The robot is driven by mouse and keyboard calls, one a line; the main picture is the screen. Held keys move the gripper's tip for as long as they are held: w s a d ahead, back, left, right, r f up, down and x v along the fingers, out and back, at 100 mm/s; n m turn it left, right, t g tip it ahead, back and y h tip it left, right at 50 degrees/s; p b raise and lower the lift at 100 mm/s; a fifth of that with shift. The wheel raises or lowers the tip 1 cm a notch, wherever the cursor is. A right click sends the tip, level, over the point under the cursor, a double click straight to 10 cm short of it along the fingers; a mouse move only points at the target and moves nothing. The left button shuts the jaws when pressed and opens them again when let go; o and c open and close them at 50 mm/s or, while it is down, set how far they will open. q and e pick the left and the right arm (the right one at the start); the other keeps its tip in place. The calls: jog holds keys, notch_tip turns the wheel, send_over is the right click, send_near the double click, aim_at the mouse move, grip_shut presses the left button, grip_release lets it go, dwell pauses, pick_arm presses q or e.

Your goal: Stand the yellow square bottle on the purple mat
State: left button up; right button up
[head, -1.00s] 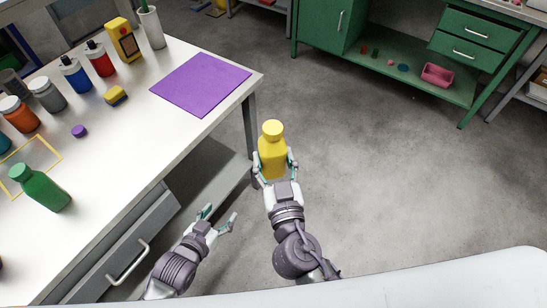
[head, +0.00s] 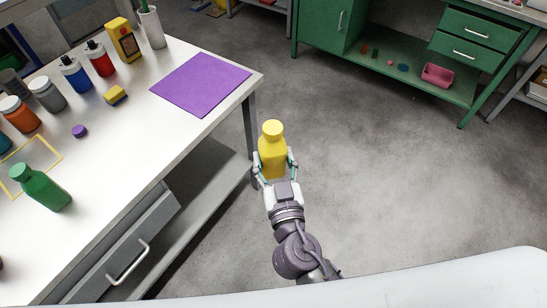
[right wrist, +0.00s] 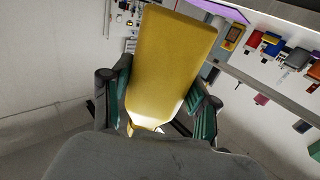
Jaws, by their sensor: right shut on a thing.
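The yellow square bottle (head: 272,151) is upright in the head view, held in the air off the right edge of the white table. My right gripper (head: 274,174) is shut on its lower body. In the right wrist view the bottle (right wrist: 168,65) fills the middle, between the two fingers of my right gripper (right wrist: 160,100). The purple mat (head: 201,84) lies flat and empty at the table's far right corner, up and left of the bottle. A strip of the mat (right wrist: 222,10) shows at the top of the right wrist view. My left gripper is out of sight.
On the white table (head: 130,160) stand a green bottle (head: 40,188), several lidded bottles along the left, a yellow-blue sponge (head: 116,95), a purple cap (head: 79,131) and a yellow device (head: 125,40). A green cabinet (head: 400,60) stands across open floor.

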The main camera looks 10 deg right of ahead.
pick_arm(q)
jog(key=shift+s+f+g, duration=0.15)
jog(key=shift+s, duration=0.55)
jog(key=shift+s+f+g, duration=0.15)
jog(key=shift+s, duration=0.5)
